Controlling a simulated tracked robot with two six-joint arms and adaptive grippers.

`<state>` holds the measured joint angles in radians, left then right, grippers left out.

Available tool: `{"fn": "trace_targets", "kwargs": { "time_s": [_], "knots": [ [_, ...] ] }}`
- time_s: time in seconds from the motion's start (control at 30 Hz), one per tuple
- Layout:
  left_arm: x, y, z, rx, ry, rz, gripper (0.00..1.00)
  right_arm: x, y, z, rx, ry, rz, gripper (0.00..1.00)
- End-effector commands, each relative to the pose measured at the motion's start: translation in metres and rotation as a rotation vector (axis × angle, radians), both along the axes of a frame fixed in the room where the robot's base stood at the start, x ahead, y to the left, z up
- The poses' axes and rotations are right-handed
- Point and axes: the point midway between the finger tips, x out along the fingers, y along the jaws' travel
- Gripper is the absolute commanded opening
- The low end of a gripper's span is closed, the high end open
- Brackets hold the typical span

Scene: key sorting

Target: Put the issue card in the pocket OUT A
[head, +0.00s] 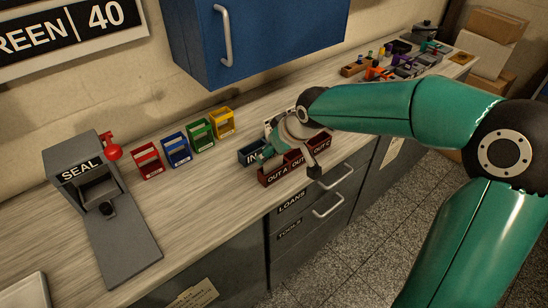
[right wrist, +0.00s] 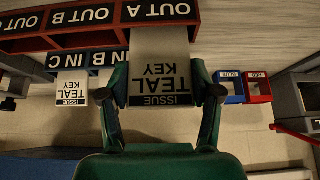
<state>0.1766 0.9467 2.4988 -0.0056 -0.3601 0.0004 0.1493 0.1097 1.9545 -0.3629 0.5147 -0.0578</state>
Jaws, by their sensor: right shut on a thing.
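The issue card (right wrist: 160,78), pale with "TEAL KEY" and a black "ISSUE" band, is between the fingers of my right gripper (right wrist: 160,95), which is shut on it. The card's far end meets the dark red pocket OUT A (right wrist: 160,12), behind its labelled front. I cannot tell how deep it sits. In the head view my right gripper (head: 266,152) is above the pocket rows, and the red OUT row (head: 275,177) shows at the counter's front edge. My left gripper is not in view.
A blue IN row (right wrist: 100,58) stands behind the OUT row, with another teal-key card (right wrist: 70,88) at it. Red (head: 149,161), blue (head: 176,149), green (head: 201,135) and yellow (head: 222,122) holders stand left. A grey SEAL press (head: 125,235) is further left. A blue cabinet (head: 265,35) hangs above.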

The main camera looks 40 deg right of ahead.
Motion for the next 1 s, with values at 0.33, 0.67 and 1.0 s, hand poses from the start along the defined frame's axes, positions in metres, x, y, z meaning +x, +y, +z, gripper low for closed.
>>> {"fn": "trace_targets", "kwargs": {
  "time_s": [0.33, 0.67, 1.0],
  "knots": [
    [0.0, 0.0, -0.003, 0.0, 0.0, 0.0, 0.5, 0.0, 0.001, -0.021, -0.001, 0.0, 0.002, 0.37],
    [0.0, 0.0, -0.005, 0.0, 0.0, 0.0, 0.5, 0.0, 0.001, -0.023, 0.0, 0.0, 0.002, 0.85],
    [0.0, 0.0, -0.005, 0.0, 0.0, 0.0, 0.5, 0.0, 0.001, -0.022, 0.0, 0.0, 0.002, 0.89]
  ]
}}
